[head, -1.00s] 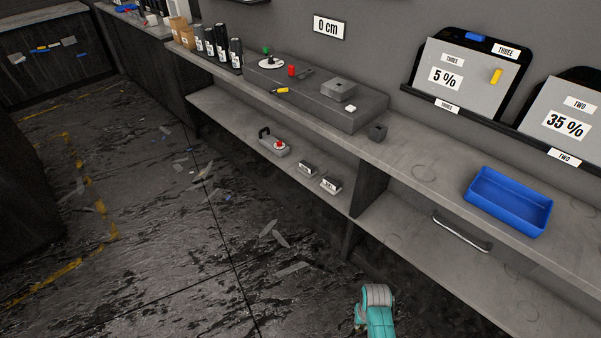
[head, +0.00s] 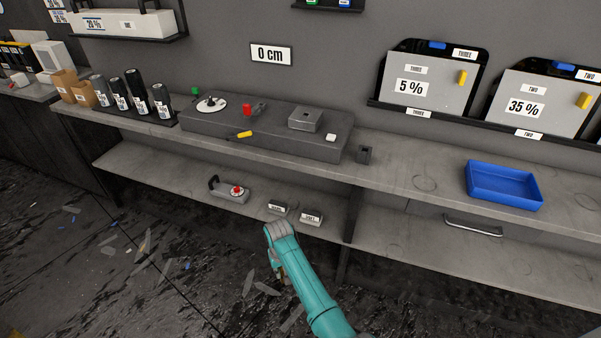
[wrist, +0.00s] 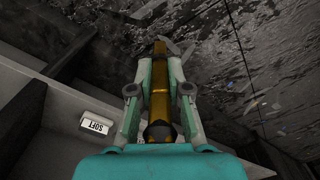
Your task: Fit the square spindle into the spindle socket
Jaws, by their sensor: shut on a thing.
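In the wrist view my gripper (wrist: 160,66) is shut on a long brass-coloured square spindle (wrist: 160,48). The spindle lies lengthwise between the fingers and its far end sticks out past the fingertips. In the head view the gripper is small and partly hidden by my arm, in front of the lower shelf and well away from the bench top. A grey block with a dark opening on top (head: 305,119) sits on the raised plinth. I cannot tell which is the spindle socket.
The plinth (head: 215,135) also carries a white disc, a red piece, a yellow-handled tool and a white piece. A blue tray (head: 503,186) stands at right. The lower shelf (head: 150,165) holds a red-buttoned box and labelled blocks.

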